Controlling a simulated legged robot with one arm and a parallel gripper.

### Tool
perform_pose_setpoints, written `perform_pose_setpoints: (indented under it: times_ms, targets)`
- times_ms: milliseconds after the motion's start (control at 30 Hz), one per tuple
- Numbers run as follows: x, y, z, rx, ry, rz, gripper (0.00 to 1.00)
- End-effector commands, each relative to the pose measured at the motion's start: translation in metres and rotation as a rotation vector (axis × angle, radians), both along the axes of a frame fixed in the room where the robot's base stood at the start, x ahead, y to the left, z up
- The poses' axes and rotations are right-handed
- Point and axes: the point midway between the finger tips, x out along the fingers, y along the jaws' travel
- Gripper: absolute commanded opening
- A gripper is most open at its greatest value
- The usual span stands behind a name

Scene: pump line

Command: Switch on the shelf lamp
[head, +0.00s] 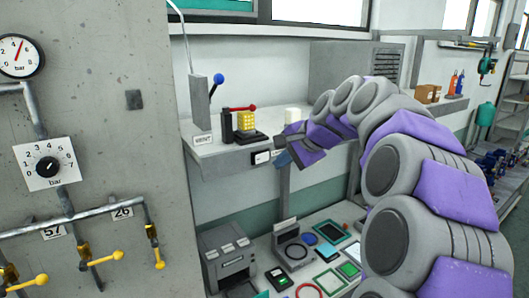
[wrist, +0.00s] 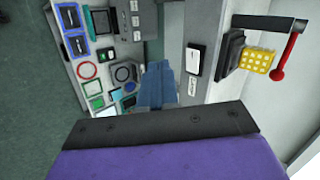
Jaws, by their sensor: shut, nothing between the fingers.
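My gripper (head: 282,159) is shut and empty, with blue fingers, just right of the plate in the head view. In the wrist view the fingers (wrist: 160,75) are left of the plate. Whether they touch it I cannot tell.
A lower bench (head: 318,222) carries several devices and coloured frames. A concrete panel (head: 100,150) with gauges and yellow-handled valves fills the left.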

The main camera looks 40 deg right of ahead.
Motion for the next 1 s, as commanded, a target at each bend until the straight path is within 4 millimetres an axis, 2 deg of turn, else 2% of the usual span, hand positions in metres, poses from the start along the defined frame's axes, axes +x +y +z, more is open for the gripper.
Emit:
perform_pose_setpoints:
  times_ms: [33, 100, 200, 567, 767, 1000]
  targets:
    - [-0.001, -0.011, 0.009, 0.008, -0.014, -0.029, 0.0]
    - [-0.002, -0.021, 0.015, 0.016, -0.027, -0.057, 0.0]
    - [-0.003, -0.028, 0.019, 0.022, -0.037, -0.075, 0.0]
    - [-0.003, -0.032, 0.017, 0.026, -0.038, -0.075, 0.0]
    - [0.01, -0.031, 0.005, 0.027, -0.036, -0.075, 0.0]
    - [0.043, -0.028, -0.025, 0.026, -0.035, -0.072, 0.0]
